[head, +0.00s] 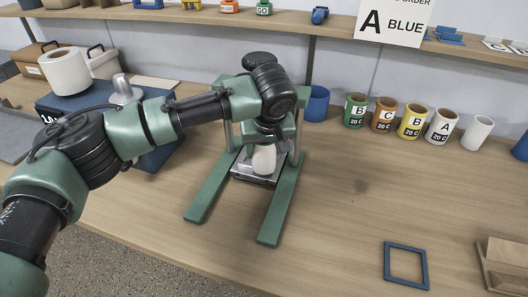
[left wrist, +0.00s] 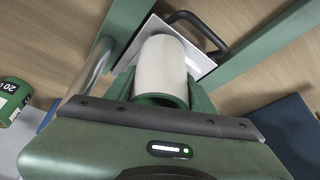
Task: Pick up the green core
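A white roll with a green rim at its near end (left wrist: 163,70) shows in the left wrist view, between the fingers of my left gripper. The fingers lie close against both of its sides. In the head view the white roll (head: 264,159) stands upright on a metal plate in a green frame, its top hidden by my left gripper (head: 265,137). A separate green core labelled B (head: 355,110) stands at the back of the table, apart from the gripper. A green labelled core (left wrist: 8,100) is cut off at the left wrist view's edge. My right gripper is not in view.
The green frame (head: 276,215) has two long legs and uprights around the plate. Brown (head: 384,114), yellow (head: 412,120) and white (head: 441,126) cores stand in a row. A blue cup (head: 317,103) is behind the frame. A blue square frame (head: 406,265) lies front right; the table between is clear.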

